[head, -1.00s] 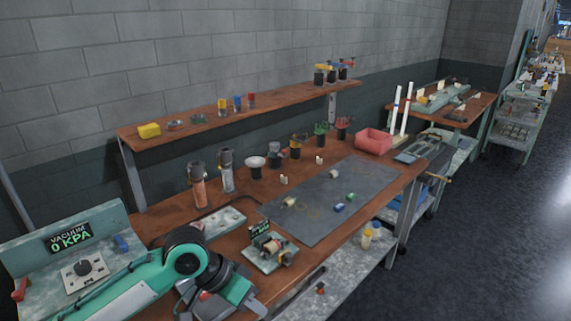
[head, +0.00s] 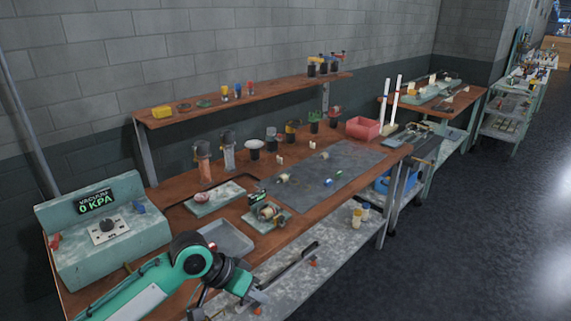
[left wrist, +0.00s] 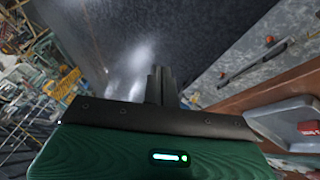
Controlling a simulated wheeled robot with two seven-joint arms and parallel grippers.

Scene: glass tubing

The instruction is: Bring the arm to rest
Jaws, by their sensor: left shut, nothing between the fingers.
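My left arm, green and black, reaches in from the lower left in the head view. My left gripper (head: 262,298) is by the front edge of the wooden bench (head: 190,270), angled down and to the right. In the left wrist view its dark fingers (left wrist: 160,84) are together, with nothing between them, in front of dark floor. My right gripper is not in view.
A grey tray (head: 228,238) and a small geared device (head: 267,212) are on the bench near my arm. A teal vacuum unit (head: 103,222) reads 0 KPA at the left. A lower shelf (head: 310,265) runs under the bench; open floor (head: 460,240) is at right.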

